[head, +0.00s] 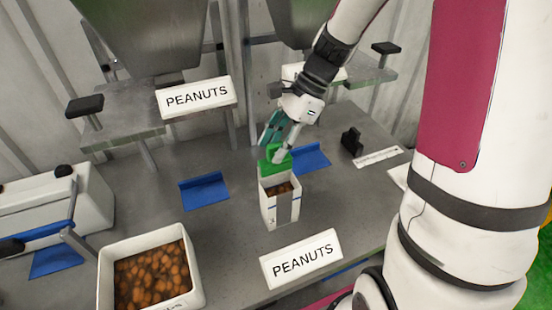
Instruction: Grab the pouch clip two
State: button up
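My gripper (275,143) reaches down in the middle of the head view, its fingertips at a green piece (271,163). The green piece stands at the back rim of a white, open-topped container (281,207) with brown contents and a grey stripe on its front. This green piece may be a pouch clip, but no label shows which one. The fingers overlap it, and I cannot tell whether they grip it or only touch it. A small black clip-like object (352,142) stands on the table to the right.
A white bin of peanuts (104,290) is at the front left. PEANUTS signs stand at the front (301,259) and hang at the back (196,97). Metal hoppers hang above. Bare table (225,235) shows between bin and container.

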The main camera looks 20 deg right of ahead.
jog(key=shift+a+f, duration=0.1)
jog(key=shift+f, duration=0.05)
grip_shut()
